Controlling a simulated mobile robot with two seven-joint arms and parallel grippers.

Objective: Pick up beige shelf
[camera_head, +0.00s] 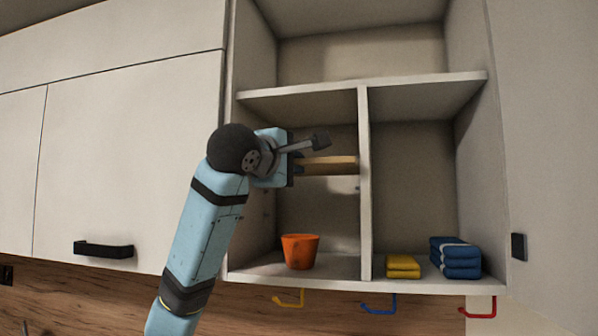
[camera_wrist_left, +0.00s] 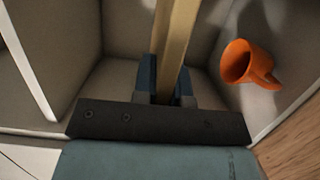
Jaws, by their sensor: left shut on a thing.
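The beige shelf (camera_head: 332,165) is a thin board inside the left compartment of the open cabinet. It lies roughly level in the head view, near the middle divider. My left gripper (camera_head: 308,160) reaches into that compartment from the left and is shut on the shelf's near edge. In the left wrist view the shelf (camera_wrist_left: 174,45) runs away from between the two fingers of the gripper (camera_wrist_left: 168,88). Whether the shelf touches the cabinet walls is hidden. My right gripper is in neither view.
An orange cup (camera_head: 299,252) stands on the compartment floor below the shelf. A divider (camera_head: 364,200) separates the right compartment, with yellow cloth (camera_head: 403,267) and blue towels (camera_head: 455,258). Yellow (camera_head: 290,300), blue (camera_head: 379,306) and red (camera_head: 480,308) hooks hang underneath.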

